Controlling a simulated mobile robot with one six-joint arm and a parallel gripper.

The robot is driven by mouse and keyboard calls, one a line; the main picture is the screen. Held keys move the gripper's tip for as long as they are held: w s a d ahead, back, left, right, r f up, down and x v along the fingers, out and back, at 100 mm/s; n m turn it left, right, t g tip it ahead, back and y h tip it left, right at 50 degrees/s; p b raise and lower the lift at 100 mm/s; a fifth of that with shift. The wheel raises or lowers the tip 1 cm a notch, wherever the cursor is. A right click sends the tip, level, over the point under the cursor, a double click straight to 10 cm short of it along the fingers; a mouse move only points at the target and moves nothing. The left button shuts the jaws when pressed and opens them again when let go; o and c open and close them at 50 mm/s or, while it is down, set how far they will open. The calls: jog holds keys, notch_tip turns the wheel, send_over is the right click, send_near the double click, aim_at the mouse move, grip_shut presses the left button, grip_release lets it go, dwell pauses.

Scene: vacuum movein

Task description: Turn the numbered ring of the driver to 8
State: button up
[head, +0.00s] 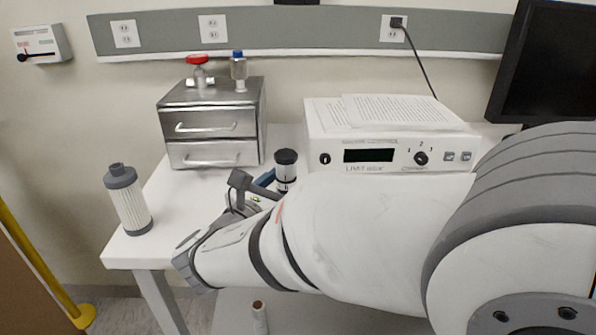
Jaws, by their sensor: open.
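An upright cylinder (286,170) with a black top and a pale, dark-marked band stands on the white table in the head view. A small blue part (264,180) shows beside its lower left. I cannot tell for sure which of these belongs to the driver, and no ring number is readable. My gripper (257,187) is open, just left of and in front of the cylinder, close to the blue part. My arm and gripper hide the table there, so contact cannot be told.
A steel drawer unit (212,141) with red and blue valves stands behind left. A white control box (384,146) with papers on top stands right. A ribbed filter (128,199) stands at the table's left edge. A small bottle (259,317) is below.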

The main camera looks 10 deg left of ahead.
jog(key=c, duration=1)
jog(key=shift+o, duration=0.2)
jog(key=shift+a+r+m+g+h+p, duration=0.1)
jog(key=shift+m+g+h+p, duration=0.2)
jog(key=shift+m+h+p, duration=0.35)
jog(key=o, duration=1)
jog(key=shift+c, duration=0.2)
jog(key=v, duration=0.7)
jog(key=shift+s+a+p, duration=0.15)
jog(key=shift+s+p, duration=0.15)
jog(key=shift+s, duration=0.05)
